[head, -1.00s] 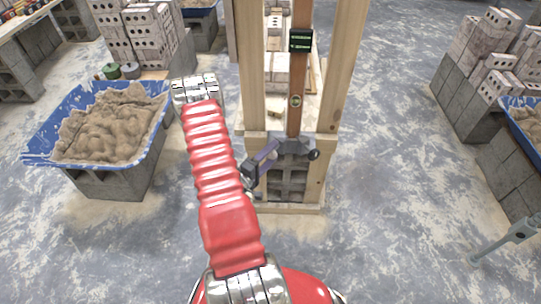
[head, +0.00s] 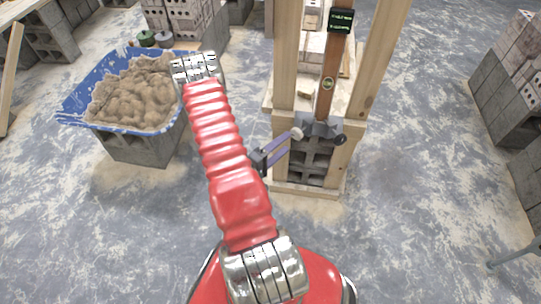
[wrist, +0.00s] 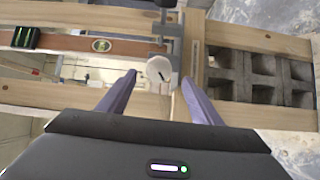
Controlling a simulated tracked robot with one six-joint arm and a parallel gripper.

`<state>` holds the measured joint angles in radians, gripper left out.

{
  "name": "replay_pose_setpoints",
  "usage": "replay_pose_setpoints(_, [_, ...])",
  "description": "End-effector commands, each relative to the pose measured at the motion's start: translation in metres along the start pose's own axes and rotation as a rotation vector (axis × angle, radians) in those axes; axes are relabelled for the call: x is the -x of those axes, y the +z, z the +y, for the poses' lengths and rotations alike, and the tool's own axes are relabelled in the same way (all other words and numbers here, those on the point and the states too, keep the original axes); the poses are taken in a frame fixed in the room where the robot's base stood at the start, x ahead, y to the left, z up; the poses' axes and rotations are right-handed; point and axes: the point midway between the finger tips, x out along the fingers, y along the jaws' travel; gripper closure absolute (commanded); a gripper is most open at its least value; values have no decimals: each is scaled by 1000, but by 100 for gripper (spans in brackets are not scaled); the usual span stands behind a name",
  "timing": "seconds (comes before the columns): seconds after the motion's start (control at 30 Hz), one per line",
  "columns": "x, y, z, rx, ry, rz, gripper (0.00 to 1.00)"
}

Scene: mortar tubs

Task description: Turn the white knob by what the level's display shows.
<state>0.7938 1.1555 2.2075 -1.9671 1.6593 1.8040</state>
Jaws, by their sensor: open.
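The white knob (head: 297,133) sits at the lower end of the level, by a grey clamp (head: 318,127). In the wrist view the knob (wrist: 159,71) is round and pale with a short dark mark. The brown level (head: 327,85) stands between timber posts and has a round green vial. Its dark display (head: 340,21) has green lines too small to read. The display (wrist: 25,37) also shows in the wrist view. My gripper (wrist: 160,77) is open, its two purple fingers pointing at the knob, one on each side in that view. I cannot tell whether they touch it.
A blue tub (head: 72,112) of mortar stands on blocks at the left. A black round handle (head: 340,140) sits right of the clamp. Hollow blocks (head: 312,160) fill the frame's base.

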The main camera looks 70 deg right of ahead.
Motion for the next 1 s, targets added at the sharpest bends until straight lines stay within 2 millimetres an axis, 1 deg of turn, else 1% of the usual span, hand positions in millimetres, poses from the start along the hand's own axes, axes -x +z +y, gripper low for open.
replay_pose_setpoints(0.03, [7, 0, 0, 2, 0, 3, 41])
replay_pose_setpoints(0.3, [38, 0, 0, 2, 0, 2, 41])
replay_pose_setpoints(0.5, [55, 1, -1, 2, -1, 1, 41])
replay_pose_setpoints(0.67, [61, 1, -1, 2, -1, 0, 41])
replay_pose_setpoints(1.0, [62, 1, 0, 1, -1, -2, 41])
